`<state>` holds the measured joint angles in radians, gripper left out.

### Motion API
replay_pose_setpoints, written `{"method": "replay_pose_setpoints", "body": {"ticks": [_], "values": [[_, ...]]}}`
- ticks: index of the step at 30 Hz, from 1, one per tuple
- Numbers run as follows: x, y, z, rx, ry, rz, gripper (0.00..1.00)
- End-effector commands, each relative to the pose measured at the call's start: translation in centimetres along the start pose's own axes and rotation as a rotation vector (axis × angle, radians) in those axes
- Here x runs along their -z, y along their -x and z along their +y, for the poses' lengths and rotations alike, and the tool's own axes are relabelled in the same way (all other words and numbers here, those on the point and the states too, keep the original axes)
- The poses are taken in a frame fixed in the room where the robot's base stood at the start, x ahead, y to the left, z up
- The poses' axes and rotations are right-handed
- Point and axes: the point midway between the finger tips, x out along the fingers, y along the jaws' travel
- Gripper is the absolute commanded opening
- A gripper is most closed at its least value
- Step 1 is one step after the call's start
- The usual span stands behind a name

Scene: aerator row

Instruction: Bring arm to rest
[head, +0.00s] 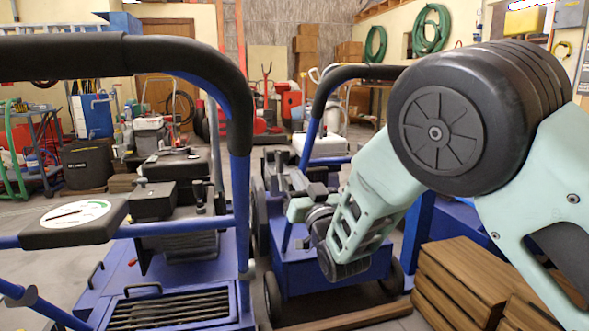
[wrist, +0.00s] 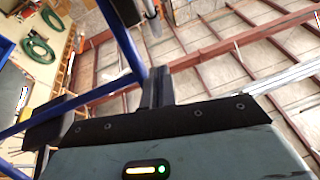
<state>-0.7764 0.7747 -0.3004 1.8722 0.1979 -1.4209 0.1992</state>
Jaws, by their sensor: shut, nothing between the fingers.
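My arm (head: 385,195) comes in from the right in the head view and bends down and left toward the second blue machine (head: 318,268). Its end overlaps that machine's dark upper parts in the picture, and I cannot tell whether they touch. In the wrist view my gripper (wrist: 158,84) is shut, with its dark fingers together and nothing seen between them. That view looks upward to the roof. A blue frame bar (wrist: 122,40) passes close to the fingers on the left.
A nearer blue aerator (head: 165,290) with a black padded handle (head: 130,50) stands at left. Wooden planks (head: 465,275) are stacked at lower right, beside the arm. More machines, a dark case (head: 88,165) and green hoses (head: 431,30) are farther back. Some grey floor shows between them.

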Motion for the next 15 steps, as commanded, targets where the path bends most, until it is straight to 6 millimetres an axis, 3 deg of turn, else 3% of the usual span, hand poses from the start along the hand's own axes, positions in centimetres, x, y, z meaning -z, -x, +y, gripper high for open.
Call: {"method": "replay_pose_setpoints", "body": {"ticks": [9,15], "values": [[-0.1,4.6,0.0,0.0,0.0,-0.003,0.0],[0.0,5.5,0.1,-0.01,-0.007,-0.031,0.0]]}}
